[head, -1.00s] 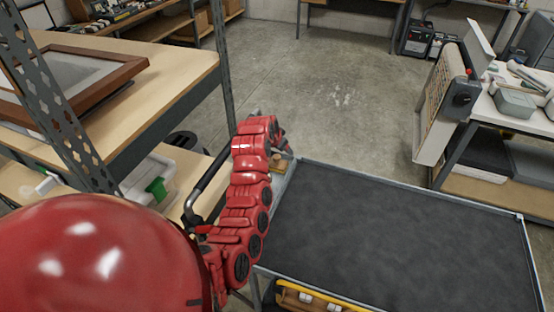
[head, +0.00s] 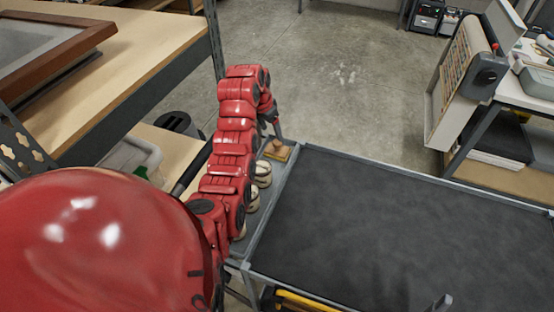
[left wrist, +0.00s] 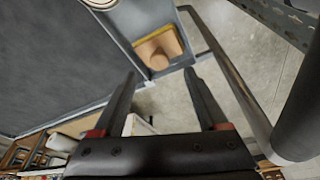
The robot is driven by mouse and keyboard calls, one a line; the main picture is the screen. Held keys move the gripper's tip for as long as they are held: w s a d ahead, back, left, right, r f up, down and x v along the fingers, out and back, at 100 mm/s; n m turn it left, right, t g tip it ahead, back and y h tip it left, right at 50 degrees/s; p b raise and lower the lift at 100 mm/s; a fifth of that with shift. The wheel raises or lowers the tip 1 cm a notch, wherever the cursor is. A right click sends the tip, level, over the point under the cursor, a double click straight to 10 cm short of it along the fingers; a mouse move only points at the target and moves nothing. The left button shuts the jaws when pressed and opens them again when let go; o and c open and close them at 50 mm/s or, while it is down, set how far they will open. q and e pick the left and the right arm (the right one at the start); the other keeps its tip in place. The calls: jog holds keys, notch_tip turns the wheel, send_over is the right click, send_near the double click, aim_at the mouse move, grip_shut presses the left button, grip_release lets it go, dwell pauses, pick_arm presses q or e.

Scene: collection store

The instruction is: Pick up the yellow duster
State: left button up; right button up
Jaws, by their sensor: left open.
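What looks like the yellow duster (head: 285,154) is a small flat yellowish piece under a brown rounded block, in the narrow tray at the cart's left end. In the left wrist view its yellow edge (left wrist: 153,33) shows beside the tan block (left wrist: 158,50). My left gripper (head: 274,129) is above and just behind it in the head view. In the left wrist view my left gripper (left wrist: 160,74) is open and empty, with the block and yellow edge beyond its fingertips. A small grey tip (head: 440,303) at the bottom edge appears to be my right gripper; its jaws cannot be made out.
Several cream round things (head: 262,173) stand in the same tray, partly behind my left arm. The dark cart top (head: 380,230) is bare. A cart handle bar (left wrist: 235,75) runs close to the left gripper. A wooden shelf (head: 150,45) is at left.

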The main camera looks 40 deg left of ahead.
aim_at(277, 142)
pick_arm(q)
jog(key=shift+d+p+x, duration=0.2)
jog(key=shift+p+x, duration=0.35)
jog(key=shift+x, duration=0.65)
jog(key=shift+f, duration=0.4)
jog(key=shift+w+f, duration=0.2)
jog(key=shift+f, duration=0.15)
jog(key=shift+w+f+p, duration=0.25)
jog(key=shift+f+p, duration=0.3)
jog(key=shift+p, duration=0.25)
jog(key=shift+w+f+p, duration=0.3)
jog(key=shift+f+p, duration=0.15)
jog(key=shift+f, duration=0.25)
jog(key=shift+x, duration=1.2)
grip_shut()
